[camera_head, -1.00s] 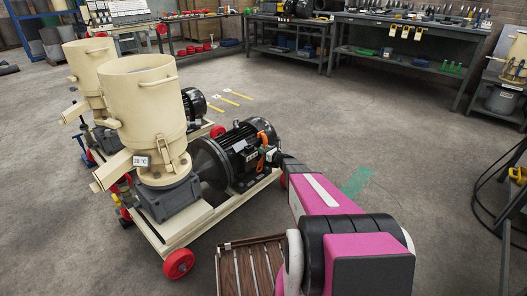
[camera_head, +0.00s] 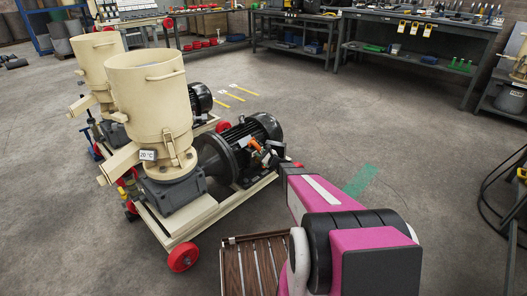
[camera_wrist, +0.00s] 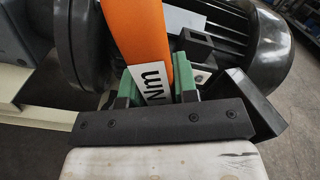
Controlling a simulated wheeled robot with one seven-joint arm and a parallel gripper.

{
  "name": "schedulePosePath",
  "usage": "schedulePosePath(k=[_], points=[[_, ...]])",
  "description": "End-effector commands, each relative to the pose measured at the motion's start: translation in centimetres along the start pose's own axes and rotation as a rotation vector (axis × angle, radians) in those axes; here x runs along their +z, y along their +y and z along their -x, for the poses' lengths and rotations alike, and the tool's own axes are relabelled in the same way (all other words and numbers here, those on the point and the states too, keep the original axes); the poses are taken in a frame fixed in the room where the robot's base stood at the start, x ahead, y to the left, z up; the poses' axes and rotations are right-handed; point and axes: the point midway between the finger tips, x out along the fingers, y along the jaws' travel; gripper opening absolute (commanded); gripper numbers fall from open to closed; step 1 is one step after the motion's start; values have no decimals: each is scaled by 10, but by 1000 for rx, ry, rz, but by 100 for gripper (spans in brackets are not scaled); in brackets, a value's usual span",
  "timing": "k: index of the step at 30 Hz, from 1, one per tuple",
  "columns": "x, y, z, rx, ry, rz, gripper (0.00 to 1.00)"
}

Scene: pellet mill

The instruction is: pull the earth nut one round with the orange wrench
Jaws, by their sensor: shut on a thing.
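The orange wrench (camera_wrist: 139,28) runs up through the middle of the wrist view, with a white label reading "Nm" on its handle. My gripper (camera_wrist: 158,88) is shut on that handle between its green pads. In the head view my gripper (camera_head: 272,160) is beside the black motor (camera_head: 240,148) of the near pellet mill, and only small orange parts of the wrench show there. The wrench's head is outside the wrist view and too small to make out in the head view. I cannot make out the earth nut or whether the wrench sits on it.
The near pellet mill has a cream hopper (camera_head: 148,95) and a cream frame (camera_head: 215,212) on red wheels (camera_head: 183,257). A second mill (camera_head: 98,60) stands behind it. Workbenches (camera_head: 415,50) line the back. The floor right of my arm is open, with dark hoses at the far right.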

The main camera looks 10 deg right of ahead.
Motion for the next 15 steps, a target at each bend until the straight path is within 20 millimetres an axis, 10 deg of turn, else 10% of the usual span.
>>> schedulePosePath(k=[15], points=[[-8, 54, 0, 1, -2, 354, 0]])
